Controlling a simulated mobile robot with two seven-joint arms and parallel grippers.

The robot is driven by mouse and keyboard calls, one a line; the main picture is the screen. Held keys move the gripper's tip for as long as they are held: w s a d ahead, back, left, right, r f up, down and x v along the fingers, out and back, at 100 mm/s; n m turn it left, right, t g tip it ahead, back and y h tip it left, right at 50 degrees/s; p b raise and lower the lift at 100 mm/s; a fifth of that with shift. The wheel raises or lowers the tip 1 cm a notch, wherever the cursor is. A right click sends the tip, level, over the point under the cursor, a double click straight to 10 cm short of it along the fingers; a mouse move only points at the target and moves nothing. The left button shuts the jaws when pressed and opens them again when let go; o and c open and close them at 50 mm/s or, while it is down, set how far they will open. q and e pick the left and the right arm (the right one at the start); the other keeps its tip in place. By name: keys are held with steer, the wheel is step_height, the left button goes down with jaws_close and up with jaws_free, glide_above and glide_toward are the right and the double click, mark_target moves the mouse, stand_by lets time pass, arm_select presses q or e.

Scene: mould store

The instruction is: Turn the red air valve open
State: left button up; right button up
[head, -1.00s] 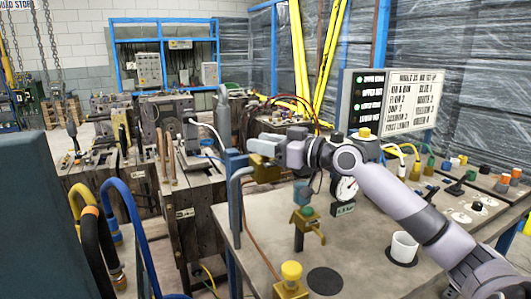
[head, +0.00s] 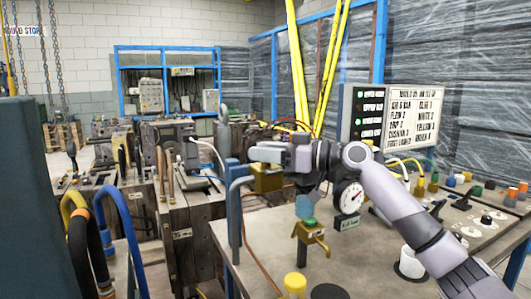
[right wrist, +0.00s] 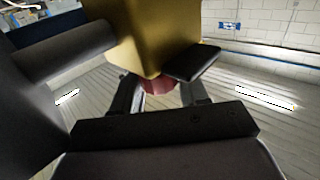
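My right gripper (head: 262,153) reaches left across the bench, close above a brass-coloured block (head: 266,181) in the head view. In the right wrist view the brass block (right wrist: 158,35) fills the top centre. A dark red part (right wrist: 158,86), which looks like the red air valve's handle, shows just under it. The two fingers of my right gripper (right wrist: 162,92) stand apart on either side of this red part. I cannot tell whether they touch it. The red part is hidden in the head view. My left gripper is not in view.
A green-topped brass valve (head: 311,230), a yellow-topped one (head: 294,284), a pressure gauge (head: 350,196) and a white cup (head: 411,261) are on the bench (head: 262,262). Grey pipe (head: 235,215) rises at its left edge. Yellow and blue hoses (head: 120,220) hang further left.

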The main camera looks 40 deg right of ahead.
steer(key=shift+o, duration=0.8)
steer(key=shift+s, duration=0.1)
steer(key=shift+s+d+f+b, duration=0.15)
steer(key=shift+s+d+b, duration=0.25)
steer(key=shift+s, duration=0.1)
steer(key=shift+b+v, duration=0.95)
steer(key=shift+v, duration=1.9)
